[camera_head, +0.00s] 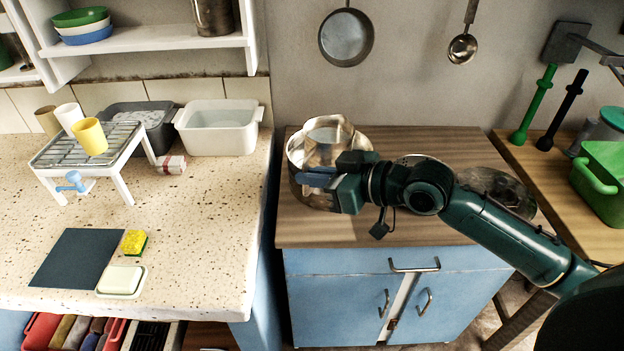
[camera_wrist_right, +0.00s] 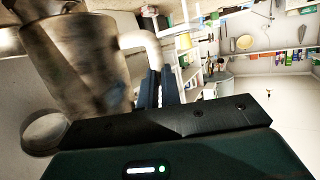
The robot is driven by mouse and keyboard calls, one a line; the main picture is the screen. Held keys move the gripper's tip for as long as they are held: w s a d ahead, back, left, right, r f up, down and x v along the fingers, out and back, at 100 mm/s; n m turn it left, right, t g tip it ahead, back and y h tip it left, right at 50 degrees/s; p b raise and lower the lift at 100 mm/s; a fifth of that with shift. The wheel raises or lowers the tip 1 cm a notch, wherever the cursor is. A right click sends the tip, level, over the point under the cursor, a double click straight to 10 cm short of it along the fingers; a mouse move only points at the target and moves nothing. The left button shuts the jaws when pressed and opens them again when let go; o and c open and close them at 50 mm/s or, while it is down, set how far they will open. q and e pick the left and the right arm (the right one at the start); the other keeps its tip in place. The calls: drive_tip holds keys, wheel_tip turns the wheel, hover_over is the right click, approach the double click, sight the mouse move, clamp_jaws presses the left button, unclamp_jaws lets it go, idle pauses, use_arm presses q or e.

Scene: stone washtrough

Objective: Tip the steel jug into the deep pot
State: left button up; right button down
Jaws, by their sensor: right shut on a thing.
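The steel jug (camera_head: 324,141) is at the deep pot in the head view, its body overlapping the pot's opening. The deep pot (camera_head: 296,162) is shiny metal and stands on the brown worktop, partly hidden by the jug and my right gripper. My right gripper (camera_head: 318,177) comes in from the right, in front of both, shut on the jug's handle. In the right wrist view, the jug (camera_wrist_right: 85,65) is large and blurred, its curved handle (camera_wrist_right: 138,41) running down to the fingers (camera_wrist_right: 158,88). I cannot tell the jug's exact tilt or contents. My left gripper is out of view.
A round metal lid or pan (camera_head: 500,190) lies on the worktop (camera_head: 310,230), partly behind my right arm. A pan (camera_head: 346,38) and ladle (camera_head: 462,47) hang above. The speckled counter (camera_head: 200,230) at left has a rack (camera_head: 75,152) and white basin (camera_head: 218,140).

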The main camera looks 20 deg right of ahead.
sight(304, 159)
drive_tip(key=shift+w+r+m+g+y+p, duration=0.1)
drive_tip(key=shift+r+m+g+y+p, duration=0.2)
drive_tip(key=shift+r+m, duration=0.45)
drive_tip(key=shift+w+r+m+g+y+p, duration=0.15)
drive_tip(key=shift+r+m+p, duration=0.25)
drive_tip(key=shift+r, duration=0.65)
drive_tip(key=shift+s+d, duration=0.1)
drive_tip(key=shift+w+d+r+m+g+y+p, duration=0.2)
drive_tip(key=shift+r+m+p, duration=0.1)
drive_tip(key=shift+r+m, duration=0.1)
drive_tip(key=shift+w+d+r+m+g+y+p, duration=0.15)
drive_tip(key=shift+r+m+p, duration=0.1)
drive_tip(key=shift+r+m, duration=0.15)
drive_tip(key=shift+s, duration=0.1)
drive_tip(key=shift+w+d+r+m+y, duration=0.25)
drive_tip(key=shift+w+r+m, duration=0.1)
drive_tip(key=shift+m, duration=0.15)
drive_tip(key=shift+w+d+r+m+y, duration=0.15)
drive_tip(key=shift+w+d+r+m, duration=0.1)
drive_tip(key=shift+r+m, duration=0.15)
idle(4.3)
